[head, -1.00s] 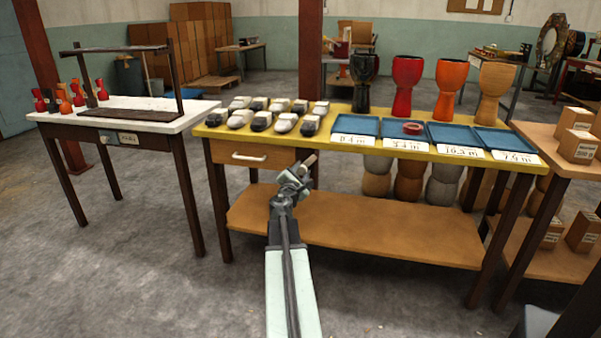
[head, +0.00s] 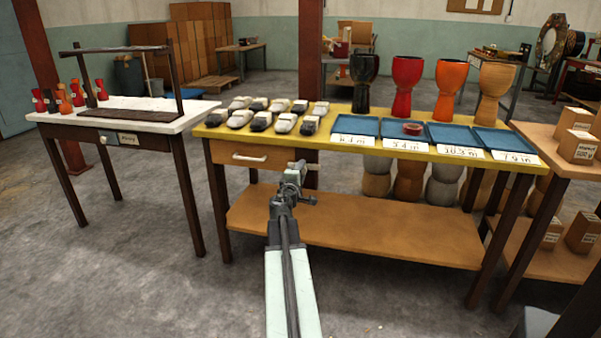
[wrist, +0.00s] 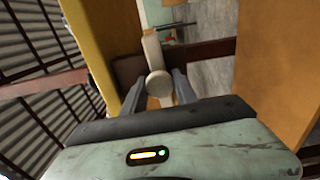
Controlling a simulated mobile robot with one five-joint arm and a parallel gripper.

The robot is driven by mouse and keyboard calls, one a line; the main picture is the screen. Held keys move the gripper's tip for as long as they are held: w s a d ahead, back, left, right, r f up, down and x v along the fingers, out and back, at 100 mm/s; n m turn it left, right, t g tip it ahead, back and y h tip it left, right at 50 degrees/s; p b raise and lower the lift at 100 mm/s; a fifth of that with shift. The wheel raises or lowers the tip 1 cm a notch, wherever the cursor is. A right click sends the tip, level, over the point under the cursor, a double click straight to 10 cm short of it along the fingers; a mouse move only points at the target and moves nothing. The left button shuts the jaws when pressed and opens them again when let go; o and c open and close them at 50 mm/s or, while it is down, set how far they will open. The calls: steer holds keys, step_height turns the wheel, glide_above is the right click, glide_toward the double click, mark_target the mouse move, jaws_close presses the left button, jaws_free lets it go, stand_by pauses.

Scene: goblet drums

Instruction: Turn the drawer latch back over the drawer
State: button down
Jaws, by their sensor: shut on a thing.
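The drawer (head: 237,155) is a wooden front with a pale handle, under the left part of the yellow table top. It looks closed. My gripper (head: 296,170) is at the table front, just right of the drawer. In the wrist view my gripper (wrist: 158,92) has one finger on each side of the latch and is shut on it. The latch (wrist: 152,50) is a pale bar with a round knob. In the head view I cannot make out the latch, as my gripper covers that spot.
The yellow table holds several pale and dark objects (head: 285,123), blue trays (head: 445,133) and goblet drums (head: 408,85). Its lower shelf (head: 390,238) juts out below my gripper. A white-topped table (head: 190,118) stands left. Grey floor (head: 120,270) is clear in front.

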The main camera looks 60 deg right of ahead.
steer(key=shift+s+d+m, duration=0.1)
steer(key=shift+s+m, duration=0.05)
steer(key=shift+m, duration=0.25)
steer(key=c, duration=1)
jaws_free()
steer(key=v, duration=0.7)
steer(key=shift+a, duration=0.4)
